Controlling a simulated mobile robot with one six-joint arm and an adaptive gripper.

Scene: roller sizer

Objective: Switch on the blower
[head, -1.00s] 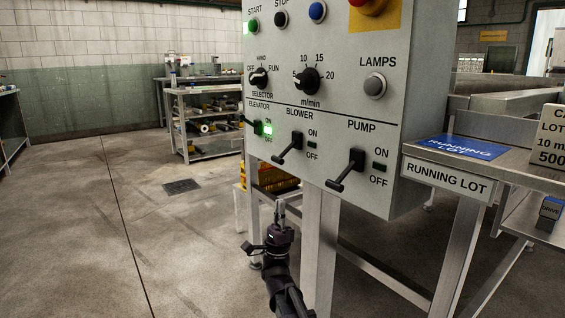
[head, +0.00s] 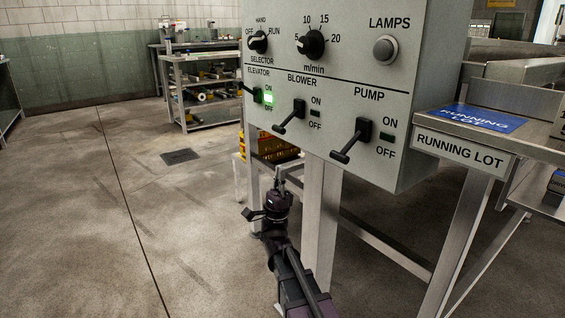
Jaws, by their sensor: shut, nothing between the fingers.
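The grey control panel (head: 350,72) fills the upper middle of the head view. The blower switch (head: 290,116) is a black lever under the label BLOWER, tilted down toward the lower left, and the small lamp window beside it is dark. The pump lever (head: 351,140) to its right also points down, with a dark window. The elevator switch (head: 254,93) at the left has a lit green lamp (head: 268,98). My gripper (head: 281,178) is shut and empty, below the panel and the blower lever, apart from both, pointing up.
A selector knob (head: 258,42), a speed knob (head: 311,44) and a LAMPS button (head: 385,49) sit above the levers. A yellow crate (head: 262,151) is behind my gripper. A metal table with a RUNNING LOT sign (head: 459,152) stands at the right. The floor at left is clear.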

